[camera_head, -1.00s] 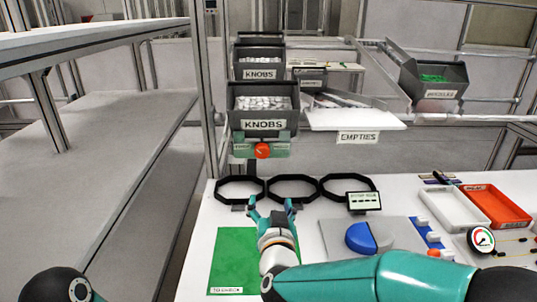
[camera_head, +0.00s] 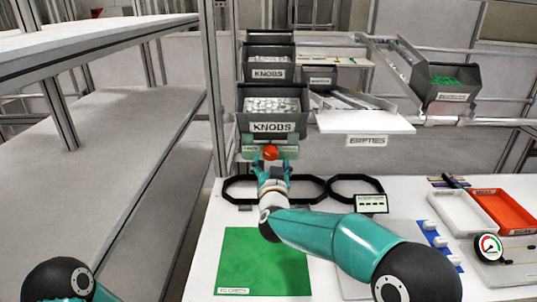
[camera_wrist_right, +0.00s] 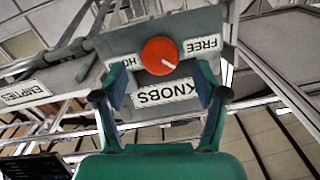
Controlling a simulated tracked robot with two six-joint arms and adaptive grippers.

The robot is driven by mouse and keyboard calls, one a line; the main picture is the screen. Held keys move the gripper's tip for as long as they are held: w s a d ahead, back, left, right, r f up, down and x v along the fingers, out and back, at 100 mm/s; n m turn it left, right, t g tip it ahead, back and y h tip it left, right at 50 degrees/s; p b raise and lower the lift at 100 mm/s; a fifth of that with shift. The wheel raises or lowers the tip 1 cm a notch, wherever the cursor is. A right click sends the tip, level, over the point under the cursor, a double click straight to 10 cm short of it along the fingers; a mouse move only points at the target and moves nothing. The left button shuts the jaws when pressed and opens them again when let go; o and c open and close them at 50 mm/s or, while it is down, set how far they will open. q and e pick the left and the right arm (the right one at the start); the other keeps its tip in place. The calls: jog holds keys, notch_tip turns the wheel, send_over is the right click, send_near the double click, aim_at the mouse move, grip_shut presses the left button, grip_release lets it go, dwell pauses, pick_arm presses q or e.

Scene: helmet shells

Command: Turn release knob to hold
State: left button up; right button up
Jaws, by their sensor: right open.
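The release knob (camera_head: 270,153) is a round red-orange dial on a plate below the front KNOBS bin. In the right wrist view the knob (camera_wrist_right: 160,56) shows upside down, with a short white mark toward the lower right. The FREE label (camera_wrist_right: 203,44) is on its right there, and a partly hidden label starting "HO" (camera_wrist_right: 118,60) is on its left. My right gripper (camera_head: 272,167) is open just below and in front of the knob. In the wrist view its fingers (camera_wrist_right: 159,95) stand apart, with nothing between them touching. My left gripper is out of view.
The KNOBS bin (camera_head: 272,105) of white parts hangs above the knob. The EMPTIES shelf (camera_head: 365,122) is to its right. Black rings (camera_head: 355,181) stand on the white table below, with a green mat (camera_head: 262,262), a white tray (camera_head: 455,213) and a red tray (camera_head: 500,210).

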aim_at(271, 156)
jog(key=shift+w+p, duration=0.35)
jog(key=shift+w, duration=1.25)
